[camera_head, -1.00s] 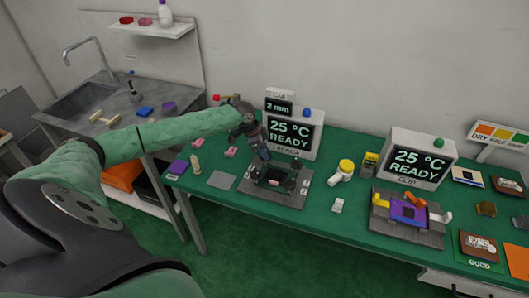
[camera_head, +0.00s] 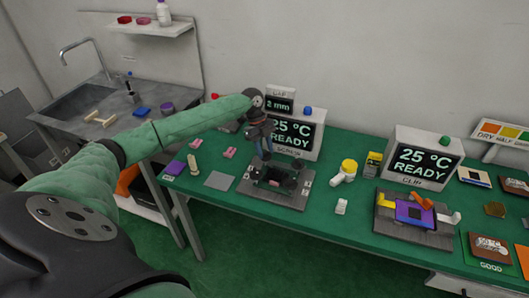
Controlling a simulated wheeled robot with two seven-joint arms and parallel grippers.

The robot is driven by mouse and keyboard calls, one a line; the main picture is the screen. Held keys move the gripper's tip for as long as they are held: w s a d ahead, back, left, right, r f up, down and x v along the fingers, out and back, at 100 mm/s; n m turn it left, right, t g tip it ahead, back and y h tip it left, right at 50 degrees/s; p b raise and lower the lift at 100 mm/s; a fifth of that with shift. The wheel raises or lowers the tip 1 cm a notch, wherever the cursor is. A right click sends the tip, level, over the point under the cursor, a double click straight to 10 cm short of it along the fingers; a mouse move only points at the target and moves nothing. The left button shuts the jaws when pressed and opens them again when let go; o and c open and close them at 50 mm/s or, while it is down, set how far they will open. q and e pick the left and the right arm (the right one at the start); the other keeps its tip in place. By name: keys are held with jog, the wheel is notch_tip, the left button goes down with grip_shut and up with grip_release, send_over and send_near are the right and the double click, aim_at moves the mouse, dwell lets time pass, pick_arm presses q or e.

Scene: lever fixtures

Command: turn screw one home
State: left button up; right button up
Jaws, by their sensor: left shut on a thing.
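A dark fixture (camera_head: 275,177) sits on a grey base plate (camera_head: 262,197) on the green bench, below the display marked "25 °C READY" (camera_head: 292,132). A small pink piece shows in the fixture. My left gripper (camera_head: 265,157) comes in from the left and points down just above the fixture's back left part. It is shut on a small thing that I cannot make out. Whether that thing touches the fixture is unclear. The screws are too small to tell apart, and the gripper hides part of the fixture. My right gripper is not in view.
A second fixture with a purple part (camera_head: 415,212) stands to the right under another display (camera_head: 424,160). A yellow-capped bottle (camera_head: 344,171) lies between them. Pink pieces (camera_head: 229,152), a grey pad (camera_head: 219,180) and a purple block (camera_head: 174,168) lie to the left.

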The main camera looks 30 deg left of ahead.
pick_arm(q)
jog(key=shift+w+r+m+g+y+b, duration=0.1)
jog(key=shift+m+g+y+b, duration=0.35)
jog(key=shift+m, duration=0.95)
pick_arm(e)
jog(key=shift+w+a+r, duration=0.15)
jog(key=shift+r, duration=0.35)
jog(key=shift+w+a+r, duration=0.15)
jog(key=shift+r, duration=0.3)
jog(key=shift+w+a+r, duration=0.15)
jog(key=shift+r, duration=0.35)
pick_arm(q)
jog(key=o, duration=1)
jog(key=shift+w+a+r+b, duration=0.15)
jog(key=shift+a+r+b, duration=0.05)
jog(key=shift+r+b, duration=0.15)
jog(key=b+v, duration=0.2)
jog(key=v, duration=0.4)
jog(key=shift+a+r, duration=0.25)
jog(key=shift+r, duration=0.1)
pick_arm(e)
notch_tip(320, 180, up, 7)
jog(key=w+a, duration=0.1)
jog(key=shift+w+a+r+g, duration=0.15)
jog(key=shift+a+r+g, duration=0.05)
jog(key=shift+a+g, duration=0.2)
